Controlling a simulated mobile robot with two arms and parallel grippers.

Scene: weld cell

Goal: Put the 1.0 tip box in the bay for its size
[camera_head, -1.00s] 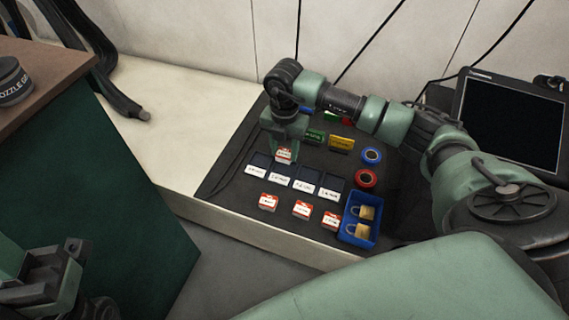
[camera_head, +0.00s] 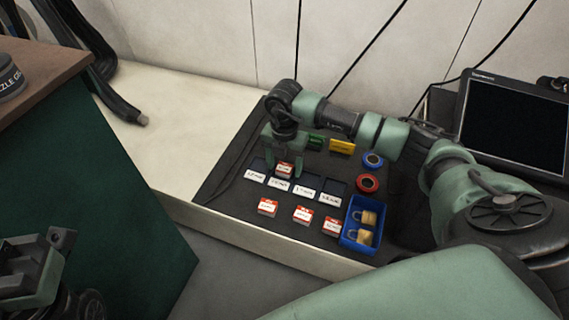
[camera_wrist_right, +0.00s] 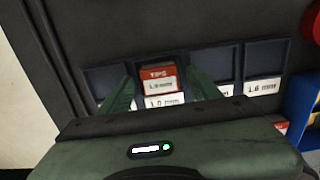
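The 1.0 tip box (camera_wrist_right: 160,80), red and white and marked 1.0 mm, sits at the second bay from the left, above that bay's 1.0 mm label (camera_wrist_right: 165,102). It also shows in the head view (camera_head: 284,169). My right gripper (camera_head: 285,163) is over it, one finger on each side. In the wrist view the right gripper (camera_wrist_right: 160,76) shows a small gap between each finger and the box. The box looks seated in the bay, though its base is hidden. My left gripper (camera_head: 42,268) is at the lower left, away from the bays; its fingers are unclear.
Three more tip boxes (camera_head: 302,214) stand in front of the bays. A blue bin (camera_head: 352,236) with padlocks is at their right, with red (camera_head: 368,183) and blue (camera_head: 373,160) rings behind. A monitor (camera_head: 515,120) stands at the right. The pale bench (camera_head: 175,140) is clear at left.

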